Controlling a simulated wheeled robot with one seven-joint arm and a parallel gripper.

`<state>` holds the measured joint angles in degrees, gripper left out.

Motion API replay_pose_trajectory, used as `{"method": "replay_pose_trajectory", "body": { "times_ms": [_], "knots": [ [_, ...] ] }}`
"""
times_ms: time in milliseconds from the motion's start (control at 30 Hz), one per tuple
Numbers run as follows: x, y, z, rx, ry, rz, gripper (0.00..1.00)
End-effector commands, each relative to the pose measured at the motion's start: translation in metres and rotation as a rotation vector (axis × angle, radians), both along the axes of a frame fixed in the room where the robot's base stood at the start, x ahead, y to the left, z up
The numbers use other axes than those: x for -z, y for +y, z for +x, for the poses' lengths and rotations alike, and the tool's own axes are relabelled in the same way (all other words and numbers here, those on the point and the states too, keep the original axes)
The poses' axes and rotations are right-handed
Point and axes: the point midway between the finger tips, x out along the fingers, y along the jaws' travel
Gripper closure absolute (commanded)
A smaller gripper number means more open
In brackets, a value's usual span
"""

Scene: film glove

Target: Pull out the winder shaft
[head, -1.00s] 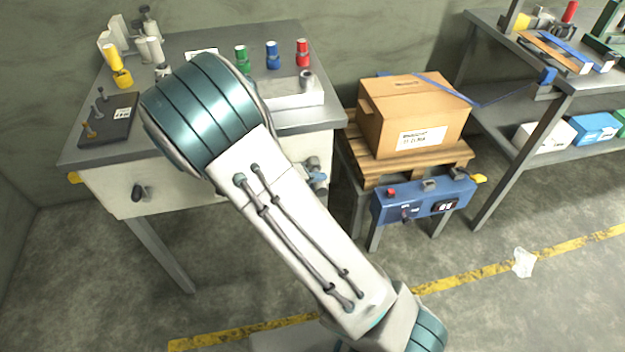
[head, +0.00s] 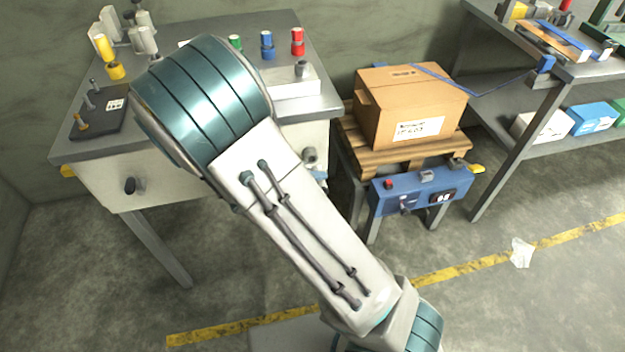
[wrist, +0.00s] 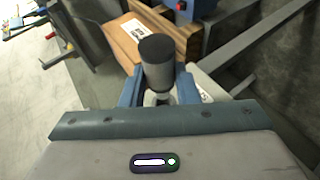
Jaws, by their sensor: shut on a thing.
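In the wrist view, my gripper (wrist: 158,98) is shut on a short grey cylinder with a dark round end (wrist: 157,62), which looks like the winder shaft. The blue fingers stand on its left and right sides. In the head view, my arm hides most of the gripper. A grey knob-like part (head: 310,156) shows beside the arm at the right of the cabinet front (head: 90,184). A dark knob (head: 130,186) sits on the left of that front. I cannot tell how far the shaft is seated.
Colored spools, including a red one (head: 297,42), stand on the cabinet top. A cardboard box (head: 385,112) sits on a wooden pallet (head: 385,162) to the right, with a blue control box (head: 400,192) below its front. A shelf bench (head: 585,75) stands farther right. The floor in front is mostly clear.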

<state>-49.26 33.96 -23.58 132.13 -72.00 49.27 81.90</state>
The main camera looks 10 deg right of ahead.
Motion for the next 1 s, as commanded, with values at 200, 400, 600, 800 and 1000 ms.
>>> {"method": "replay_pose_trajectory", "body": {
  "times_ms": [200,400,600,800,1000],
  "knots": [
    [0.001,0.0,-0.002,0.001,-0.001,0.0,0.96],
    [0.002,0.0,-0.016,0.0,0.0,0.002,0.96],
    [0.001,0.0,-0.029,0.0,0.0,0.001,0.96],
    [0.0,0.0,-0.03,0.001,-0.001,0.0,0.96],
    [-0.002,-0.002,-0.024,-0.021,-0.001,0.001,0.96]
  ]
}}
